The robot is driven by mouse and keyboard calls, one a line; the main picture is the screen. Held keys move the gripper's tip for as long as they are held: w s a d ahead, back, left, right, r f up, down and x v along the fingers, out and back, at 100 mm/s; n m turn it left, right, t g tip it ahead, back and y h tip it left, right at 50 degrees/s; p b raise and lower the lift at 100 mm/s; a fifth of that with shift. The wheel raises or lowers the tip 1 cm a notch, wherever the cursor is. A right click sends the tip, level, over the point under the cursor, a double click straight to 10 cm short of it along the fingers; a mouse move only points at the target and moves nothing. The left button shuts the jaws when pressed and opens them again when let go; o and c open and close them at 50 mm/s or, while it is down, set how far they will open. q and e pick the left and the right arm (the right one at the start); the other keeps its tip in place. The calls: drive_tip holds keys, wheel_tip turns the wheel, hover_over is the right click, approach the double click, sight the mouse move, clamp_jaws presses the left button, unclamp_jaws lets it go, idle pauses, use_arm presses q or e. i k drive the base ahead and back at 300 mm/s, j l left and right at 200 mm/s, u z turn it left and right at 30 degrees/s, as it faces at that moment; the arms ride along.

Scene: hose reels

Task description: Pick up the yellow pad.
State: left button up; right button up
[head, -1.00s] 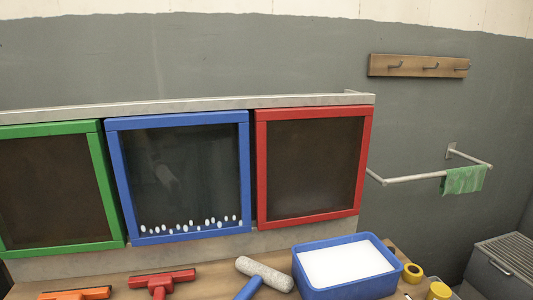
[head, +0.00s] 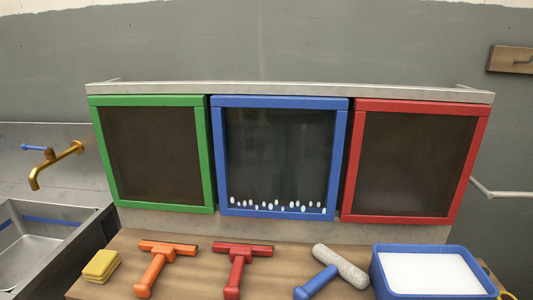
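The yellow pad (head: 101,266) lies near the left end of the wooden table, left of the orange squeegee. It looks like a small stack of yellow layers, and I cannot tell whether it is one piece or several. Nothing covers it. Neither of my grippers shows in the head view.
On the wooden table (head: 205,279) lie an orange squeegee (head: 155,266), a red squeegee (head: 238,265), a roller with a blue handle (head: 340,267) and a blue tub (head: 379,270) of white liquid. Green (head: 152,208), blue (head: 216,160) and red (head: 350,165) framed panels stand behind. A sink (head: 85,232) is left.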

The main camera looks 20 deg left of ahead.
sight(105, 262)
drive_tip(key=u, duration=1.8)
drive_tip(key=z, duration=0.3)
drive_tip(key=i+j+z, duration=0.1)
drive_tip(key=j+z, duration=0.3)
drive_tip(key=i+j+z, duration=0.1)
drive_tip(key=z, duration=0.35)
drive_tip(key=j+z, duration=0.4)
